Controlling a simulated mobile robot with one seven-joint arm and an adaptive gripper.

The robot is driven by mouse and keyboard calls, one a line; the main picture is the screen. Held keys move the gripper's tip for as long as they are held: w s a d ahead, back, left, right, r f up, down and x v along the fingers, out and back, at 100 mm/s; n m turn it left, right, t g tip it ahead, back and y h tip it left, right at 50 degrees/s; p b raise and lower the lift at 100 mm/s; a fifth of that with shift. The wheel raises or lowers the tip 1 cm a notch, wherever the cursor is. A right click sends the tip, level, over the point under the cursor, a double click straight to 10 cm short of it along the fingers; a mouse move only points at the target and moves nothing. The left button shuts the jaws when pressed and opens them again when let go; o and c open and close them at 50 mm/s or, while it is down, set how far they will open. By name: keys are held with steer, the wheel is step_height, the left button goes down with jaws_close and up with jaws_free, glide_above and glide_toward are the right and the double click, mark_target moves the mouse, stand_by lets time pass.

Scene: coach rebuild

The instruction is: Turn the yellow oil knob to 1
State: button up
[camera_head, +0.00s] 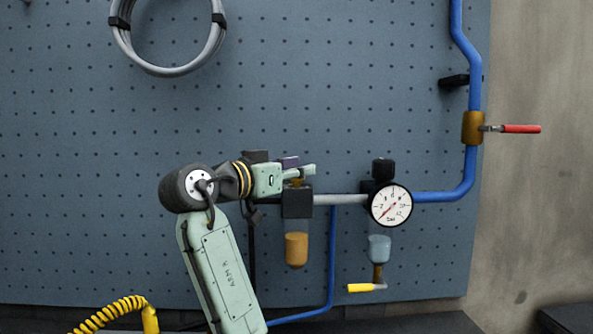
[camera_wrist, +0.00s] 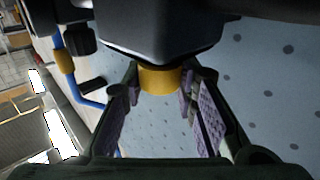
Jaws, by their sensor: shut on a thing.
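The yellow oil knob (camera_wrist: 162,80) shows in the wrist view as a short yellow cylinder under a dark block. My gripper (camera_wrist: 164,78) is shut on it, with one purple-padded finger on each side. No numbers or mark can be read on the knob. In the head view, my gripper (camera_head: 302,170) is at the top of the dark oil unit (camera_head: 297,203), which has an amber bowl (camera_head: 296,250) below. The fingers mostly hide the knob there.
A pressure gauge (camera_head: 390,205) is right of the unit, with a clear bowl (camera_head: 379,248) and a yellow-handled lever (camera_head: 365,287) below. A blue pipe (camera_head: 470,180) carries a red-handled valve (camera_head: 520,128) at right. A grey hose coil (camera_head: 168,68) hangs on the pegboard (camera_head: 330,90).

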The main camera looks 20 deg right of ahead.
jaws_close()
steer(key=shift+f+n+t+y+b, duration=0.15)
steer(key=shift+n+t+y+b, duration=0.7)
steer(key=shift+t, duration=0.25)
steer(key=n+t+y+b, duration=0.1)
steer(key=n+t+y, duration=0.4)
steer(key=n+y, duration=0.1)
steer(key=shift+t+y, duration=0.3)
steer(key=shift+y, duration=0.35)
steer(key=o, duration=0.9)
jaws_free()
steer(key=shift+s+r, duration=0.1)
steer(key=shift+r, duration=0.1)
